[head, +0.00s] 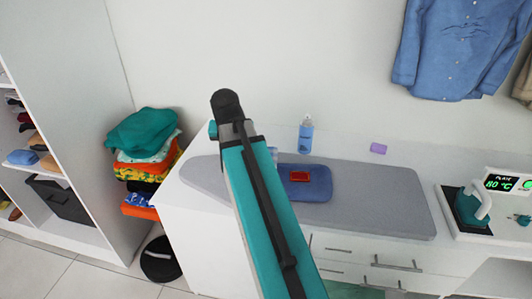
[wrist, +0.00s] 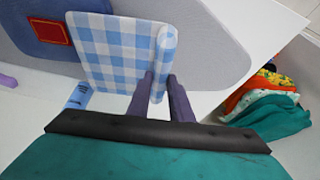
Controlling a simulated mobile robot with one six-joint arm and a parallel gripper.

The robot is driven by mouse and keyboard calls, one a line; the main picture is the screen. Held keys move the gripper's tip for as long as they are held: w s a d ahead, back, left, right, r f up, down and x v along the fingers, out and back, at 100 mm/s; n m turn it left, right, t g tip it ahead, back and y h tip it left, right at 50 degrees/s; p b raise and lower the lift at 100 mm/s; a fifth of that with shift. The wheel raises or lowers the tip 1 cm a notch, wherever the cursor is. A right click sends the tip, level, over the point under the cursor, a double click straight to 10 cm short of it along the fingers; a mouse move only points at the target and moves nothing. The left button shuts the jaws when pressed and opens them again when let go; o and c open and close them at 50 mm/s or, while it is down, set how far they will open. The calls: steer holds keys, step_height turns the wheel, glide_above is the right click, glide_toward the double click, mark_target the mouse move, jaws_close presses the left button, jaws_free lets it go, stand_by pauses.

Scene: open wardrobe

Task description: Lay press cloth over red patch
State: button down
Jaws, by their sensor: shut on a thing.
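The press cloth (wrist: 108,47) is blue and white checked. In the wrist view it hangs from my gripper (wrist: 161,84), whose two dark fingers are shut on its rolled edge. The red patch (head: 299,176) lies on a folded blue garment (head: 316,187) on the grey ironing board (head: 390,204). In the wrist view the patch (wrist: 49,32) shows left of the cloth, uncovered and apart from it.
A spray bottle (head: 306,134) and a purple block (head: 378,148) stand behind the board. An iron (head: 472,207) with a plate readout of 80 °C is at the right. Folded clothes (head: 147,160) are stacked at the left. The board's right half is clear.

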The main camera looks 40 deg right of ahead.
steer(key=w+a+r+n+y, duration=0.1)
steer(key=w+a+n, duration=0.1)
steer(key=a, duration=0.6)
steer(key=w+a+r+n+y, duration=0.1)
steer(key=w+a+n, duration=0.2)
steer(key=a, duration=0.5)
steer(key=w+a+r+n+t+y, duration=0.1)
steer(key=w+a+n, duration=0.2)
steer(key=a, duration=0.5)
steer(key=shift+a, duration=0.35)
